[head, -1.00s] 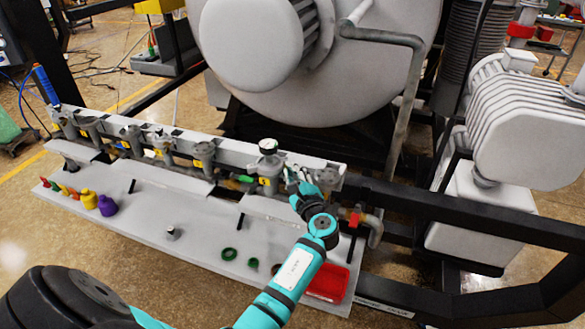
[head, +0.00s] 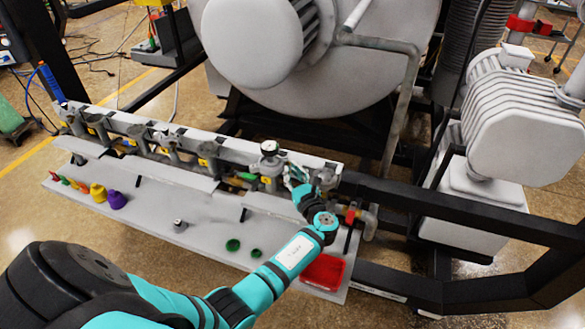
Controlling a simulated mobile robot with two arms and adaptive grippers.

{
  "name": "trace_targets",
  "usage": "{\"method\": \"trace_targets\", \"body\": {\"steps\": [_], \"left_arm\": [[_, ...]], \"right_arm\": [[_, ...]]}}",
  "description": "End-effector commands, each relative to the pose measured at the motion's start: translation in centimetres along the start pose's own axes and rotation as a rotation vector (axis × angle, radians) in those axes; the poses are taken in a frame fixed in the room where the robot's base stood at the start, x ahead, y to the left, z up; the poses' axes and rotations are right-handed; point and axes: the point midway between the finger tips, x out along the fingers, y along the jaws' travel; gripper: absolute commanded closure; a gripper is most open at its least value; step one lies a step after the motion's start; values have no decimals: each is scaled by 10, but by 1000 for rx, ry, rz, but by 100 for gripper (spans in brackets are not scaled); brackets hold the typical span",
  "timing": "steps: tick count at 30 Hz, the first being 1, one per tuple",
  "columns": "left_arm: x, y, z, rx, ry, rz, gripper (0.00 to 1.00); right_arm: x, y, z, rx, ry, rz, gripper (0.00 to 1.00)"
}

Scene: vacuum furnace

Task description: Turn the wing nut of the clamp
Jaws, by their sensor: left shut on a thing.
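My left arm comes in from the lower left and reaches over the grey work shelf to the right end of the pipe row. My left gripper (head: 296,177) is at the fittings just right of the gauge (head: 269,148). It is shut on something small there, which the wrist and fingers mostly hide. The clamp and its wing nut are too small and too covered to make out clearly; the grip is at the place where the clamp would sit on the pipe. My right gripper is not in view.
The grey shelf (head: 165,205) carries a red tray (head: 324,271), green rings (head: 233,245), a purple piece (head: 117,199) and a yellow piece (head: 98,192). A red-handled valve (head: 350,216) stands right of my wrist. Black frame beams (head: 460,213) run at the right.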

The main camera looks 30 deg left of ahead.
Motion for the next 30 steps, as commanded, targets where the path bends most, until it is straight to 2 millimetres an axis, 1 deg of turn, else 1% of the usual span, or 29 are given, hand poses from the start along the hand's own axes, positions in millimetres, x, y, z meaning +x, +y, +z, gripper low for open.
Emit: {"method": "trace_targets", "body": {"steps": [1, 9, 21, 22, 27, 30], "left_arm": [[0, 0, 1, 19, 0, 1, 100], [0, 0, 0, 72, 0, 3, 100], [0, 0, 0, 77, 0, 3, 100], [0, 0, 0, 77, 0, 3, 91], [0, 0, 0, 76, 0, 3, 70], [0, 0, 0, 76, 0, 3, 70]], "right_arm": [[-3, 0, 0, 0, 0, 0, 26], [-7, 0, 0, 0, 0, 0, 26], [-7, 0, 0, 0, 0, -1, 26], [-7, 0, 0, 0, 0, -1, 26], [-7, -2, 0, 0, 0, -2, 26], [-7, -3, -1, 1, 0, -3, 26]]}}
